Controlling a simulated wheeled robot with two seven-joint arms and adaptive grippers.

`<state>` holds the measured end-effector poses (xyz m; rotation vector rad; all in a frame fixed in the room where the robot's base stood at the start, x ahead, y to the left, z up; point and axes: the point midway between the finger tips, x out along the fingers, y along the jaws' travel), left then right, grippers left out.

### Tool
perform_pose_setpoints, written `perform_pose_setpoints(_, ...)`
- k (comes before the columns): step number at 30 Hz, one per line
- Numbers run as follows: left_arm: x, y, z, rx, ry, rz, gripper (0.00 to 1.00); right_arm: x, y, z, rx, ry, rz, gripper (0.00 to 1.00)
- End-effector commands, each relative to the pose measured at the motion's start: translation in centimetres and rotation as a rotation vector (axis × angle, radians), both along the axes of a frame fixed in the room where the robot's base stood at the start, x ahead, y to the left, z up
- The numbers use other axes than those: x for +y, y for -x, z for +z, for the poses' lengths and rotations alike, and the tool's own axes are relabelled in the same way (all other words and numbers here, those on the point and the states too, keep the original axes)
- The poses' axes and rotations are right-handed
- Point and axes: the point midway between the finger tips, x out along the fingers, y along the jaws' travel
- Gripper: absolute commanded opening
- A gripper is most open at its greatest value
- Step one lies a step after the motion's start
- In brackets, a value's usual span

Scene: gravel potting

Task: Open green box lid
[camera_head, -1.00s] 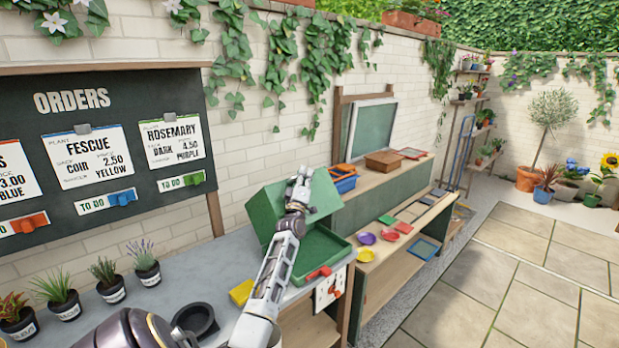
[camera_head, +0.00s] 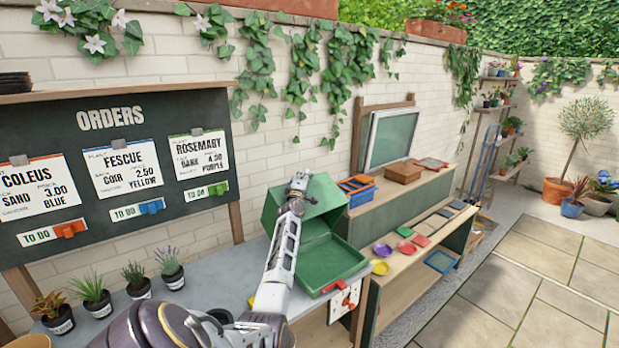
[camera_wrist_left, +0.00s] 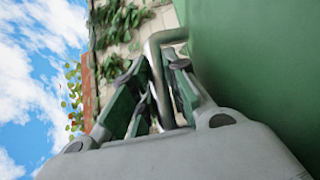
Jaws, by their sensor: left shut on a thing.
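The green box (camera_head: 345,271) stands at the right end of the grey worktop, its inside showing. Its green lid (camera_head: 325,188) is raised and leans up at the back of the box. My left gripper (camera_head: 300,183) is at the upper part of the lid. In the left wrist view its fingers (camera_wrist_left: 158,85) are shut on the lid's grey metal handle (camera_wrist_left: 157,45). The green lid surface (camera_wrist_left: 255,70) fills the right of that view. My arm hides part of the box's left side. My right gripper is not in view.
Several potted plants (camera_head: 133,277) line the worktop's left part. A black round dish (camera_head: 220,316) is beside my arm. A shelf with coloured saucers (camera_head: 405,231) and a blue container (camera_head: 358,195) stands to the right.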

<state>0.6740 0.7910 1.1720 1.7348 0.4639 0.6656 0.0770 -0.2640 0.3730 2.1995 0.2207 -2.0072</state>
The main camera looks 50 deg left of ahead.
Motion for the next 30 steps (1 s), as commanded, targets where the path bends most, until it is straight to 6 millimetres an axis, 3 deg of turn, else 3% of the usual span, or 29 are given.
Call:
perform_pose_setpoints(12, 5.1, -0.3, -0.6, 0.012, 0.147, 0.001, 0.00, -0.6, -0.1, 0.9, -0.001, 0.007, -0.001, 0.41)
perform_pose_setpoints(30, 10.3, -0.5, -2.3, 0.024, 0.304, 0.000, 0.00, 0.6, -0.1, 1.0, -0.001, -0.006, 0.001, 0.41)
